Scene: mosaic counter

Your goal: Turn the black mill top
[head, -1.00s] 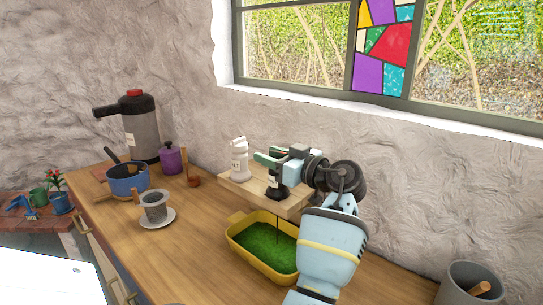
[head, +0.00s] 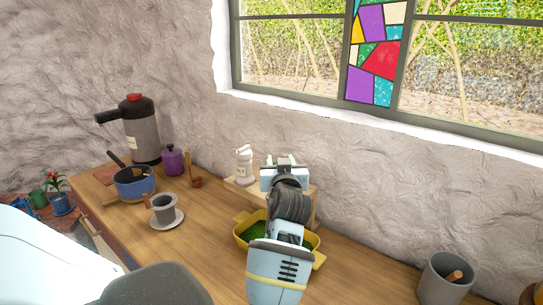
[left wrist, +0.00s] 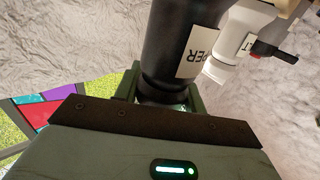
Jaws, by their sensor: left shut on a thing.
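The black mill (left wrist: 185,40), with a white label ending in "PER", shows upside down in the left wrist view. My left gripper (left wrist: 160,98) is shut on the mill's top, with green fingers on either side of it. In the head view my left gripper (head: 281,161) is over the small wooden shelf (head: 313,203), and my gripper and wrist hide the black mill. A white mill (head: 244,166) stands on the shelf to the left of the gripper. It also shows in the left wrist view (left wrist: 228,48). My right gripper is not in view.
A yellow tray (head: 244,238) with green filling sits in front of the shelf, partly behind my arm. A grey cup on a saucer (head: 166,221), blue pot (head: 132,188), purple pot (head: 173,162) and airpot (head: 139,135) stand left. A grey crock (head: 440,285) stands right.

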